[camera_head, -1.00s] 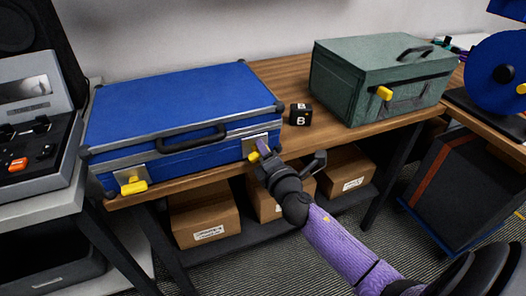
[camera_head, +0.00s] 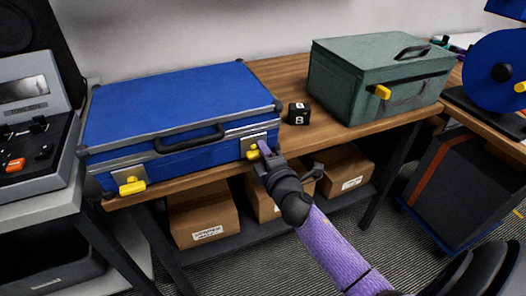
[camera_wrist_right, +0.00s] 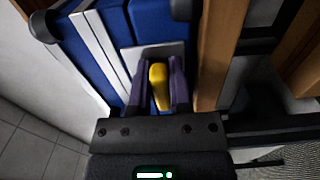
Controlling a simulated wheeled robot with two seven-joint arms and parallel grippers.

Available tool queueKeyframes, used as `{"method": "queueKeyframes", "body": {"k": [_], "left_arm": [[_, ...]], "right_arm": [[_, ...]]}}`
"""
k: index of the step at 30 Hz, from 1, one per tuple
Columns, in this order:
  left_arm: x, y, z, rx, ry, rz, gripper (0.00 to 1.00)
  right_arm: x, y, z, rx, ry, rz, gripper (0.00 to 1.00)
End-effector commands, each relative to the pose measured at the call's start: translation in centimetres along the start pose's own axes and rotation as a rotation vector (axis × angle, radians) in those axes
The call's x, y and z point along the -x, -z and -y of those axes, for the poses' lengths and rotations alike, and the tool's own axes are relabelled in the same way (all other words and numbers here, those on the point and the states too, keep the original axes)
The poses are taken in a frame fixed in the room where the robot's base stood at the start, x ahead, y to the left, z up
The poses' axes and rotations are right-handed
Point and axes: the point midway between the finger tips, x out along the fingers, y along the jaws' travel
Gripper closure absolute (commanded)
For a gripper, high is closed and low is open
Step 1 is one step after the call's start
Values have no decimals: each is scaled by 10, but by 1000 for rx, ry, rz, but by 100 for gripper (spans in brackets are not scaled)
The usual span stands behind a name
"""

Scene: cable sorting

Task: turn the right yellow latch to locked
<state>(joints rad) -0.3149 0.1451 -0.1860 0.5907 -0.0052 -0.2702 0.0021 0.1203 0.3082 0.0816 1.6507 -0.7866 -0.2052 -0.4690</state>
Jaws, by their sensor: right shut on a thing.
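The blue case (camera_head: 180,100) lies shut on the wooden table, with a black handle (camera_head: 190,138) on its front. Its right yellow latch (camera_head: 252,154) sits on a metal plate at the front right corner, mostly hidden by my right gripper (camera_head: 262,152). In the right wrist view, the purple fingers of my right gripper (camera_wrist_right: 163,92) are shut on the yellow latch (camera_wrist_right: 158,85), one on each side. The left yellow latch (camera_head: 132,187) lies sideways at the front left corner. My left gripper is not in view.
A green case (camera_head: 375,75) with a yellow latch (camera_head: 382,92) stands on the right of the table (camera_head: 285,70). A small black block marked B (camera_head: 298,114) sits between the cases. Cardboard boxes (camera_head: 203,215) stand on the shelf below.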

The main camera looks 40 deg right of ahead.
Motion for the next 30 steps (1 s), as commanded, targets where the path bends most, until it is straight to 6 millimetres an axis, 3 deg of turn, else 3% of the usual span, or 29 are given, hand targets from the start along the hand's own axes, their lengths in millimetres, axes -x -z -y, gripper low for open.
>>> {"method": "queueKeyframes", "body": {"k": [6, 7, 12, 22, 30], "left_arm": [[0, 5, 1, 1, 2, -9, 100], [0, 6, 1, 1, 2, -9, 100], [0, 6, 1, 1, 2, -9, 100], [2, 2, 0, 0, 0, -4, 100], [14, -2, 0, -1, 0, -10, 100]], "right_arm": [[0, 0, 1, -3, 3, 1, 100], [0, 0, 1, -3, 3, 1, 72], [0, 0, 1, -2, 2, 0, 41], [6, 0, 0, -2, 2, 0, 41], [64, 0, 0, -4, 4, 1, 41]]}}
